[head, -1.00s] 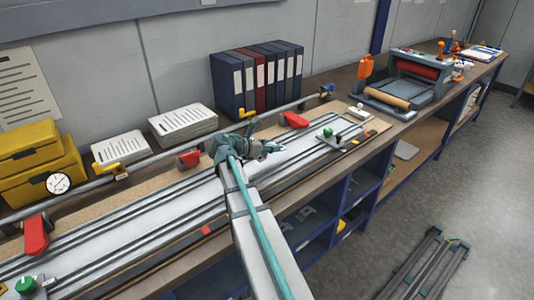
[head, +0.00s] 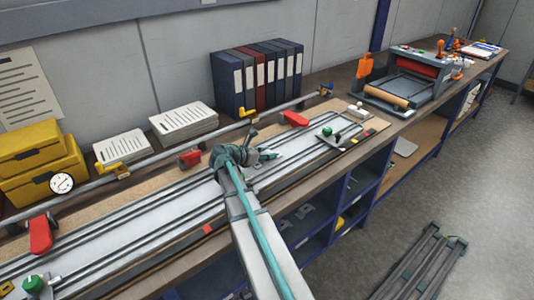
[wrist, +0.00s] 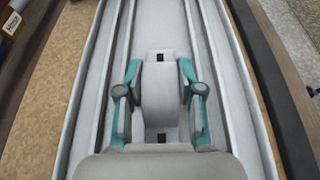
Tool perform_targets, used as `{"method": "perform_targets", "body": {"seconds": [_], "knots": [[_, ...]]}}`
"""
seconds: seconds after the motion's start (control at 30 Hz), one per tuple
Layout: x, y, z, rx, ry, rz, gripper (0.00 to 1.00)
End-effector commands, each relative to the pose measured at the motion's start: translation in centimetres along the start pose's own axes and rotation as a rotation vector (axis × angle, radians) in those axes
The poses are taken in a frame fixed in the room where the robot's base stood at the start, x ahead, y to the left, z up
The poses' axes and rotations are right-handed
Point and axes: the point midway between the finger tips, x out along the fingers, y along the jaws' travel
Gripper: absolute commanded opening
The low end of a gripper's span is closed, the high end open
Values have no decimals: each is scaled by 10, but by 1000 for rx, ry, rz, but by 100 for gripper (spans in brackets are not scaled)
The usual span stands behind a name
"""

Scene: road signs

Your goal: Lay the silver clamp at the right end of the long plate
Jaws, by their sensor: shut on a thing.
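A green-knobbed clamp (head: 328,132) and a small pale block (head: 358,111) are at the plate's right end. Another green-knobbed clamp (head: 33,284) is at lower left. Red-handled parts (head: 295,119) line the back. Binders (head: 258,78) and paper stacks (head: 183,121) stand behind.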

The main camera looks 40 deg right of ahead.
Motion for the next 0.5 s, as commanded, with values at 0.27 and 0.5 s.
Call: {"method": "perform_targets", "body": {"seconds": [0.27,0.5], "knots": [[1,0,-3,-1,0,0,58],[1,0,-3,-1,0,0,62]]}}
